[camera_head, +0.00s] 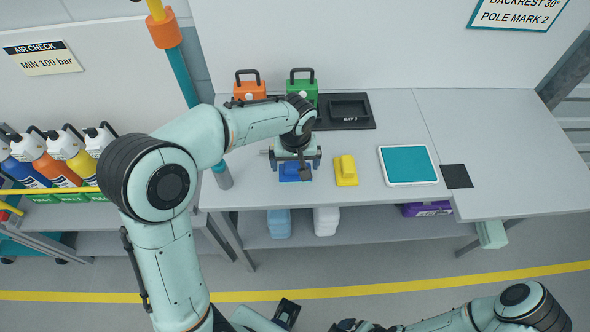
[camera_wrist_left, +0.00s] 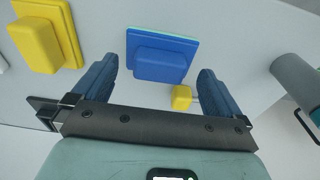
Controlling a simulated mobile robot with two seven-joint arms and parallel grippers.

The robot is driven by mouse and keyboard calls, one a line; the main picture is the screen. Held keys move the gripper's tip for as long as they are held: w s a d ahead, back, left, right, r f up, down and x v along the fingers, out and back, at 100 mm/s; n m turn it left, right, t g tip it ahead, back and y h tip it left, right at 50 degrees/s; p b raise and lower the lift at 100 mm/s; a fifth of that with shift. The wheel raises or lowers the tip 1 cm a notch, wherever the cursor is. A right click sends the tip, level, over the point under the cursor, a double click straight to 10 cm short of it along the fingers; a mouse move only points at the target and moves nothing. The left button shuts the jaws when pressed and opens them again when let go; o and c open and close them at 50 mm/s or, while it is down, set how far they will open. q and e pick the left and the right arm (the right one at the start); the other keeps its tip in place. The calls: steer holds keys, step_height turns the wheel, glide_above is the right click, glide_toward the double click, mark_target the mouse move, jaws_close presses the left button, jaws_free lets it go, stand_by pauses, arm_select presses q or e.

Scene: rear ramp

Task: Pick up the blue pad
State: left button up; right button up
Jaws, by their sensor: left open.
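The blue pad (camera_head: 290,174) lies on the grey bench near its front edge, partly hidden by my left gripper (camera_head: 297,160) above it. In the left wrist view the blue pad (camera_wrist_left: 160,58) is a flat square with a raised block on it. It lies beyond the open fingers of my left gripper (camera_wrist_left: 158,88), roughly centred between them, and I see no contact. My right arm shows at the bottom right of the head view; I cannot make out its gripper.
A yellow pad (camera_head: 345,170) lies just right of the blue one. A teal-topped tablet-like panel (camera_head: 408,165) and a black square (camera_head: 456,176) lie further right. Orange (camera_head: 249,88) and green (camera_head: 302,86) cases and a black tray (camera_head: 346,111) stand behind. A teal post (camera_head: 184,78) rises at left.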

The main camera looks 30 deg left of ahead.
mark_target(295, 165)
arm_select(q)
steer(key=shift+w+a+f, duration=0.1)
steer(key=shift+w+f, duration=0.1)
steer(key=shift+f, duration=1.05)
steer(key=c, duration=0.7)
steer(key=shift+c, duration=0.3)
step_height(295, 165, up, 20)
steer(key=p, duration=0.2)
steer(key=shift+p, duration=0.4)
arm_select(e)
steer(key=r, duration=0.1)
steer(key=w+r, duration=0.1)
steer(key=r, duration=0.1)
steer(key=shift+w+r, duration=0.15)
steer(key=shift+w, duration=0.2)
